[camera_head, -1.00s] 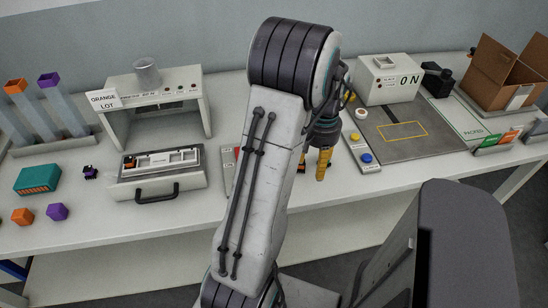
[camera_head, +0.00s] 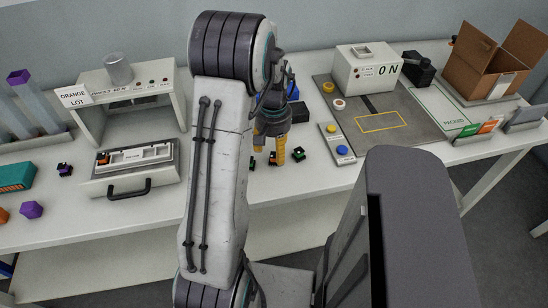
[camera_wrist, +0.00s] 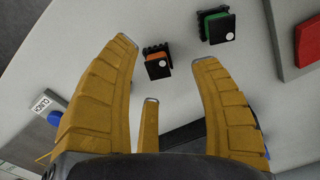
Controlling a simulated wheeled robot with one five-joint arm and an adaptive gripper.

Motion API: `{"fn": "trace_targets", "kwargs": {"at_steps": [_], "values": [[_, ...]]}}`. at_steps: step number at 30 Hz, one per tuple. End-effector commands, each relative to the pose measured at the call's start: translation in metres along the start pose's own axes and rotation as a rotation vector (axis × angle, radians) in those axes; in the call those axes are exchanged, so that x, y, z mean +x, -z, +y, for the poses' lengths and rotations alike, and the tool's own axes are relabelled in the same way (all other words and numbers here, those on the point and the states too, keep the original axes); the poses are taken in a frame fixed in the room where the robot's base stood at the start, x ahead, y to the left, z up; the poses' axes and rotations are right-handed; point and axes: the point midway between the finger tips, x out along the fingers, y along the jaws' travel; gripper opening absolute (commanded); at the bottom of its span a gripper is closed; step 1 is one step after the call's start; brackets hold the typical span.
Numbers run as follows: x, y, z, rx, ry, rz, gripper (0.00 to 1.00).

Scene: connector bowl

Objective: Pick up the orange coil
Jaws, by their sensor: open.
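An orange coil (camera_wrist: 158,62) with black ends and a pale round dot lies on the bench in the wrist view. It sits just ahead of my gripper (camera_wrist: 165,52), between its spread yellow fingers. A third, shorter finger is below in that view. My gripper is open and holds nothing. A green coil (camera_wrist: 217,27) lies close by, up and to the right. In the head view, my gripper (camera_head: 268,157) hangs over the bench among several small dark coils. The one between its fingers is too small there to tell its colour.
A grey mat (camera_head: 385,118) with a button strip (camera_head: 341,142) and a white ON box (camera_head: 366,68) stands to the right. A press (camera_head: 129,97) and drawer tray (camera_head: 131,170) stand left. An open carton (camera_head: 494,68) is at the far right.

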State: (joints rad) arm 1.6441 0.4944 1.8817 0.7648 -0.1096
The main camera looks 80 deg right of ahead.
Motion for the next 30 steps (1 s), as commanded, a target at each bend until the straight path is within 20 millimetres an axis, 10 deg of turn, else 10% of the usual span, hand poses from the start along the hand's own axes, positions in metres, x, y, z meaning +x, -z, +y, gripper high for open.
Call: {"fn": "trace_targets", "kwargs": {"at_steps": [20, 30], "values": [[0.036, -0.002, 0.002, 0.0, 0.0, -0.001, 0.58], [0.035, -0.002, 0.002, 0.0, 0.0, -0.001, 0.28]]}}
